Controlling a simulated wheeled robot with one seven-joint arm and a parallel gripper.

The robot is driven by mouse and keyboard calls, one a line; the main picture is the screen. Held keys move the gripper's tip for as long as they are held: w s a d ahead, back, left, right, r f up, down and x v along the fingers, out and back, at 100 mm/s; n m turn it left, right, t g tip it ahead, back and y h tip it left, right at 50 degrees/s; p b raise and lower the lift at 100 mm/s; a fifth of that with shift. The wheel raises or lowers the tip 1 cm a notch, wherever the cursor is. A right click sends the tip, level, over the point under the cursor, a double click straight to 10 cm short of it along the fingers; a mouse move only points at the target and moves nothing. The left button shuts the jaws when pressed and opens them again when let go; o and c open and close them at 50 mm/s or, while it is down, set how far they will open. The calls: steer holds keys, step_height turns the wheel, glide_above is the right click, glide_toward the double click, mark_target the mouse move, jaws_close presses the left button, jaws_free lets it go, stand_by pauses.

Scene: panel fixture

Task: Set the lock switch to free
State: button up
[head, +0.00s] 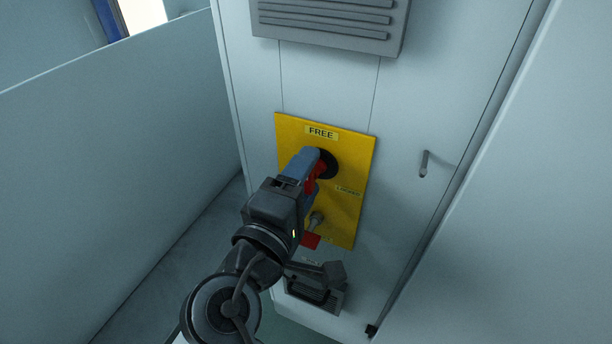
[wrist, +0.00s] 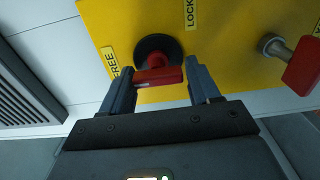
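The lock switch is a red handle (wrist: 158,77) on a black round base (wrist: 157,48), mounted on a yellow panel (head: 352,215). The base also shows in the head view (head: 328,163), partly behind my gripper. The FREE label (head: 321,133) is above the switch in the head view; the LOCKED label (head: 348,191) is to its lower right. My gripper (wrist: 158,68) is open, with its blue-grey fingers on either side of the red handle. The handle's left end is close to the left finger; I cannot tell if they touch. Which label the handle points to is unclear.
A second metal knob (wrist: 275,46) with a red tag (wrist: 303,68) sits lower on the panel. A grey vent (head: 325,20) is above, and a small door handle (head: 424,163) is to the right. A pale partition (head: 110,150) stands on the left.

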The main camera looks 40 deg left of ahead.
steer(key=shift+o, duration=1.3)
steer(key=shift+s, duration=0.1)
steer(key=b+v, duration=0.2)
steer(key=v, duration=0.5)
steer(key=shift+s, duration=0.3)
steer(key=shift+d, duration=0.1)
steer(key=s+d+f+m+g, duration=0.2)
steer(key=d+f+m, duration=0.1)
steer(key=d+f, duration=0.65)
steer(key=s+d+f+m+g, duration=0.25)
steer(key=d+f, duration=0.45)
steer(key=d, duration=0.5)
steer(key=s+d+r+m+t+h, duration=0.1)
steer(key=s+d+r+m+h, duration=0.1)
steer(key=s+d+r+m, duration=0.2)
steer(key=s+d+r+m+t+h, duration=0.1)
steer(key=s+d+r+m, duration=0.3)
steer(key=s+d+m, duration=0.7)
steer(key=s+d+h, duration=0.1)
steer(key=s+d, duration=0.1)
steer(key=d, duration=0.3)
steer(key=shift+d, duration=0.4)
